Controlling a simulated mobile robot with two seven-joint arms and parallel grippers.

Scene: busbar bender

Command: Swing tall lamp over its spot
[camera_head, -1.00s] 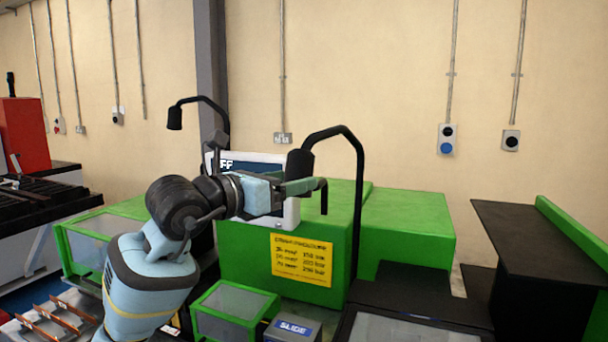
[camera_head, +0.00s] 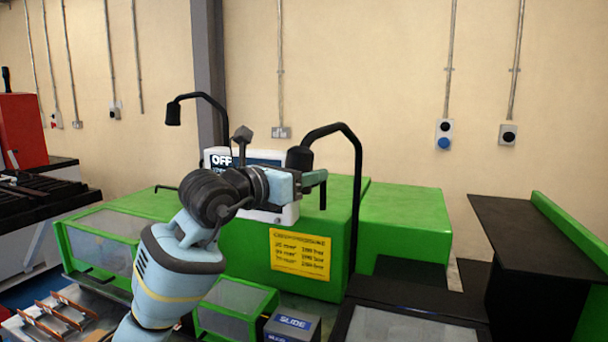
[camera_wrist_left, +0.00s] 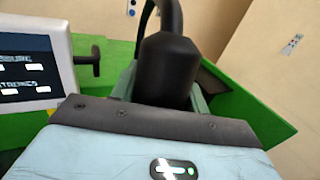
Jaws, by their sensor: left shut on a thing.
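The tall lamp (camera_head: 357,190) is a black bent tube that rises at the right front of the green machine, its arm reaching left to a black lamp head. My left gripper (camera_head: 308,178) is at that lamp head, shut on it. In the left wrist view the black lamp head (camera_wrist_left: 168,70) sits between the fingers, with its neck going up. A second, smaller black lamp (camera_head: 200,98) stands further left, its head (camera_head: 173,114) hanging free. My right gripper is in neither view.
A display panel (camera_head: 222,160) reading "OFF" stands just behind my left wrist; it shows in the wrist view too (camera_wrist_left: 35,55). The green machine body (camera_head: 400,222) carries a yellow sign (camera_head: 300,254). A box marked SLIDE (camera_head: 292,327) and a green-framed guard (camera_head: 235,305) are below.

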